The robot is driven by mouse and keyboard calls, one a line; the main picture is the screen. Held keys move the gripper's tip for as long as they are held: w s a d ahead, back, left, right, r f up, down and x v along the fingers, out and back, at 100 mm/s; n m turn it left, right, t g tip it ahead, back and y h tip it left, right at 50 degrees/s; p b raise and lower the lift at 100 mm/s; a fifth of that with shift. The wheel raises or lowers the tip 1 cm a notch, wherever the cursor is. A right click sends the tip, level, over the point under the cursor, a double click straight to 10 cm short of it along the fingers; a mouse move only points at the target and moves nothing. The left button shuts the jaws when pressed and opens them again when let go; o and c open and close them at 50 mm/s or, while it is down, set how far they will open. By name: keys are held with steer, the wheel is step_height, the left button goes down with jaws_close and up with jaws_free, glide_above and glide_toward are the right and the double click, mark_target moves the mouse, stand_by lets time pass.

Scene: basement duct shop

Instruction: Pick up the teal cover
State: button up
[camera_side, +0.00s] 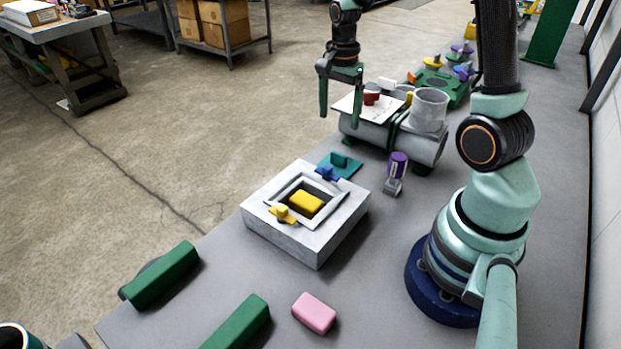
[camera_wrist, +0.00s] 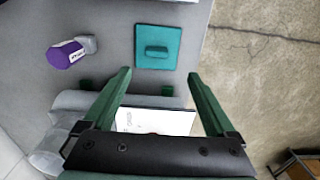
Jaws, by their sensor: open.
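The teal cover (camera_wrist: 158,47) is a flat square plate with a raised teal handle on top. In the wrist view it lies on the grey bench ahead of my fingertips, near the bench edge. In the side view the teal cover (camera_side: 345,165) lies just behind the grey box, its near part hidden by a blue clamp.
The grey box (camera_side: 318,243) has a framed opening with a yellow block (camera_side: 305,202) inside. The grey duct (camera_side: 425,147) carries a white sheet (camera_side: 368,106). A pink block (camera_side: 314,313) and green bars lie in front.

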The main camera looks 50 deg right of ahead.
glide_above(339, 154)
steer(key=f, duration=0.6)
steer(key=shift+w+f, duration=0.25)
steer(key=shift+f, duration=0.05)
steer(key=f, duration=0.4)
steer(key=shift+s, duration=0.3)
steer(key=shift+f, duration=0.65)
jaws_close()
steer(key=shift+r, duration=0.1)
